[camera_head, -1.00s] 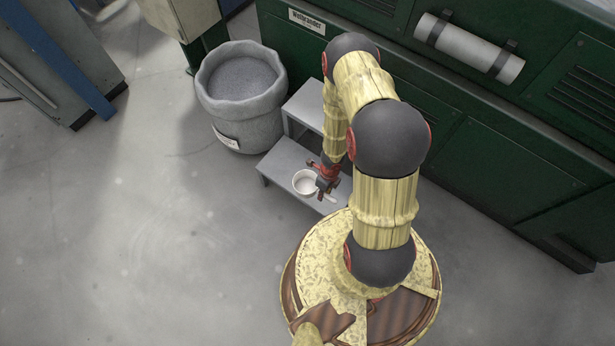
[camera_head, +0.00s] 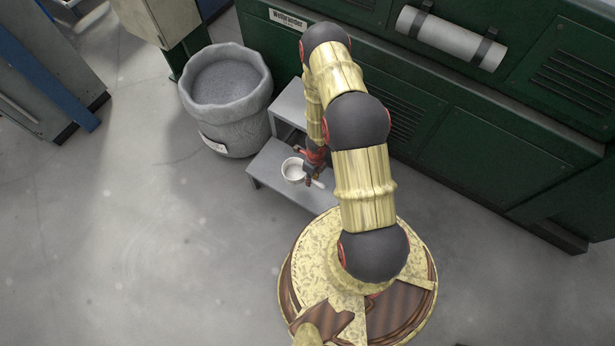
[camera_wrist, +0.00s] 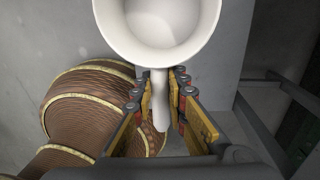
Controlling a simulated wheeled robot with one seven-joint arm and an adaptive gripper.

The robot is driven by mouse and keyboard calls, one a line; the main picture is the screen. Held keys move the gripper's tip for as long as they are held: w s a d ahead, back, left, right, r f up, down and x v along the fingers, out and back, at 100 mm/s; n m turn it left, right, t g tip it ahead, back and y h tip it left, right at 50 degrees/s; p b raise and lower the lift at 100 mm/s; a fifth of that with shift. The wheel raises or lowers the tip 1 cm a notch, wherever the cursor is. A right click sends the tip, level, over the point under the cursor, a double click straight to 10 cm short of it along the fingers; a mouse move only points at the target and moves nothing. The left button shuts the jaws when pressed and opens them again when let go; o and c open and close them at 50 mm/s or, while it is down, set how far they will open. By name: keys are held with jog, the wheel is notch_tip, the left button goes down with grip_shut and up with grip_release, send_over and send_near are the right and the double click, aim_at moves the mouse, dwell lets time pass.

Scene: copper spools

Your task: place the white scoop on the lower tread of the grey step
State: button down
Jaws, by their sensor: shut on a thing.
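The white scoop (camera_head: 293,171) has a round bowl and a straight handle. In the head view it appears over the lower tread (camera_head: 266,164) of the grey step, near its front part. My gripper (camera_head: 314,166) is to the right of the bowl, shut on the handle. In the wrist view, the scoop's bowl (camera_wrist: 158,22) is upright and looks empty, and the handle runs between the two fingers of my gripper (camera_wrist: 160,92). A flat grey surface lies beneath. I cannot tell whether the scoop touches the tread. My arm hides the right part of the step.
The upper tread (camera_head: 290,103) rises behind the lower one. A grey bin (camera_head: 228,125) stands left of the step. Green cabinets (camera_head: 490,160) are behind and to the right, with a white roll (camera_head: 450,38) on the front. The floor (camera_head: 130,250) at left is clear.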

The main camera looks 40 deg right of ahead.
jog(key=shift+w+d+f, duration=0.15)
jog(key=shift+w+f, duration=0.1)
jog(key=shift+w, duration=0.15)
jog(key=shift+w+d+f+b, duration=0.15)
jog(key=shift+w+d+f, duration=0.15)
jog(key=shift+w+f, duration=0.55)
jog(key=shift+w+d+f+b, duration=0.1)
jog(key=shift+w+d+f, duration=0.2)
jog(key=shift+w+f, duration=0.6)
jog(key=shift+w+d+f+b, duration=0.15)
jog(key=shift+w+d+f, duration=0.25)
jog(key=shift+f, duration=0.75)
jog(key=shift+w+f+b, duration=0.2)
jog(key=shift+f+b, duration=0.45)
jog(key=shift+f, duration=0.95)
jog(key=shift+f, duration=0.1)
jog(key=shift+f, duration=0.1)
jog(key=c, duration=1.9)
grip_release()
jog(key=shift+o, duration=0.7)
